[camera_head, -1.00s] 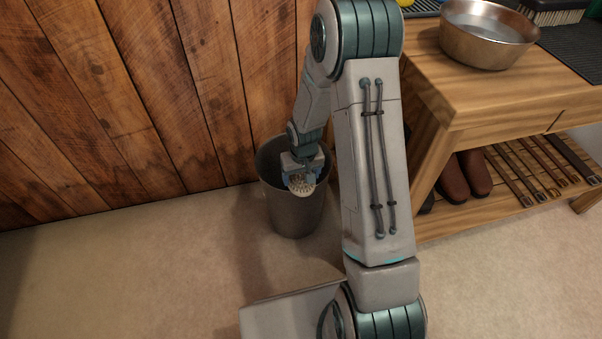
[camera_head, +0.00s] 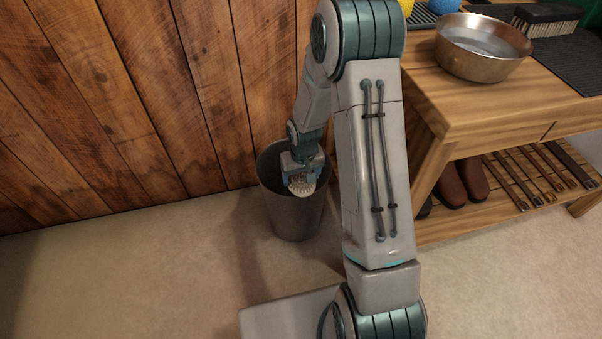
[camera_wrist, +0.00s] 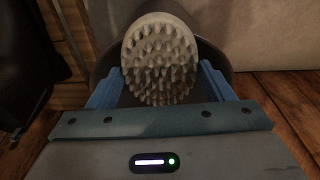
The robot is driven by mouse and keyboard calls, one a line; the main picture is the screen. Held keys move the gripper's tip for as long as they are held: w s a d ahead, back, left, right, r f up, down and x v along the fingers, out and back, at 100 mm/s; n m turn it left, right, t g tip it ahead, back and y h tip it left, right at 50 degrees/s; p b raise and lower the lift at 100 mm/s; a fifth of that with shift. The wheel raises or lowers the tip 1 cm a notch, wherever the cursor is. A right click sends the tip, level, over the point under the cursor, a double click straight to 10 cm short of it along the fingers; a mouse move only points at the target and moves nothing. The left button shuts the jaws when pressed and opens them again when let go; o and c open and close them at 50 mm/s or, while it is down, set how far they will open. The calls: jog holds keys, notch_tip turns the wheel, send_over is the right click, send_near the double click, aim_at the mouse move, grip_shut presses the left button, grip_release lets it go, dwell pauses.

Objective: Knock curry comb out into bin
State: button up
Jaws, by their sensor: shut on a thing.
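The curry comb (camera_head: 301,186) is pale, round and covered in blunt teeth. In the wrist view the comb (camera_wrist: 160,62) sits between the two blue fingers of my gripper (camera_wrist: 160,88), toothed face towards the camera. My gripper (camera_head: 302,178) is shut on it, pointing down. The bin (camera_head: 297,222) is a dark grey tapered bucket on the floor by the wooden wall. The comb is at the bin's mouth, in front of its dark inside. The bin's rim (camera_wrist: 226,72) shows behind the comb in the wrist view. I cannot tell whether they touch.
A wooden bench (camera_head: 470,110) stands to the right, with a metal bowl (camera_head: 483,58) of water and a brush (camera_head: 546,18) on top. Brown boots (camera_head: 462,180) and straps (camera_head: 540,172) lie on its lower shelf. Floor left of the bin is clear.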

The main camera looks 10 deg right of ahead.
notch_tip(320, 180, down, 3)
jog(key=shift+f+b, duration=0.1)
jog(key=shift+b, duration=0.6)
jog(key=shift+r+p, duration=0.3)
jog(key=shift+c, duration=0.5)
notch_tip(320, 180, up, 5)
jog(key=p, duration=0.4)
jog(key=shift+r, duration=0.15)
notch_tip(320, 180, down, 6)
jog(key=b, duration=0.5)
jog(key=shift+f, duration=0.2)
jog(key=shift+r+p, duration=0.4)
jog(key=shift+r, duration=0.05)
jog(key=shift+c, duration=0.5)
notch_tip(320, 180, up, 6)
jog(key=p, duration=0.4)
jog(key=shift+f, duration=0.25)
